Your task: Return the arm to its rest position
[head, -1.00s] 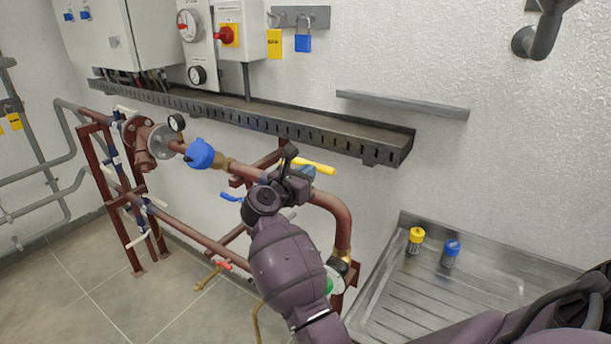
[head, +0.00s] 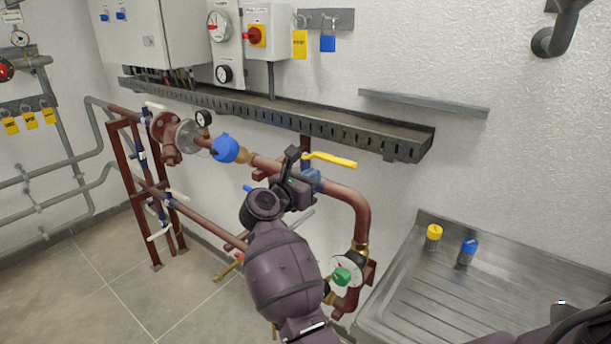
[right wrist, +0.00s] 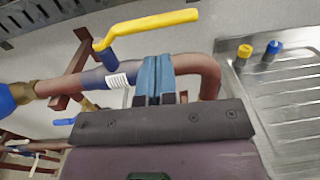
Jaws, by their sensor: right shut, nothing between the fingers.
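My right gripper (head: 310,178) is shut and empty in the head view. It is close in front of the brown pipe (head: 352,206), just below the yellow lever handle (head: 330,160). In the right wrist view its blue fingertips (right wrist: 154,76) are together and overlap the pipe (right wrist: 202,68) in the picture; I cannot tell whether they touch it. The yellow handle (right wrist: 150,26) is beyond them, with nothing gripped. My right forearm hides part of the lower pipework. My left gripper is not in view.
A steel drainer (head: 420,290) at the right holds a yellow-capped bottle (head: 433,237) and a blue-capped bottle (head: 467,251). A perforated cable tray (head: 300,118) runs along the wall above the pipe. Floor at left is clear.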

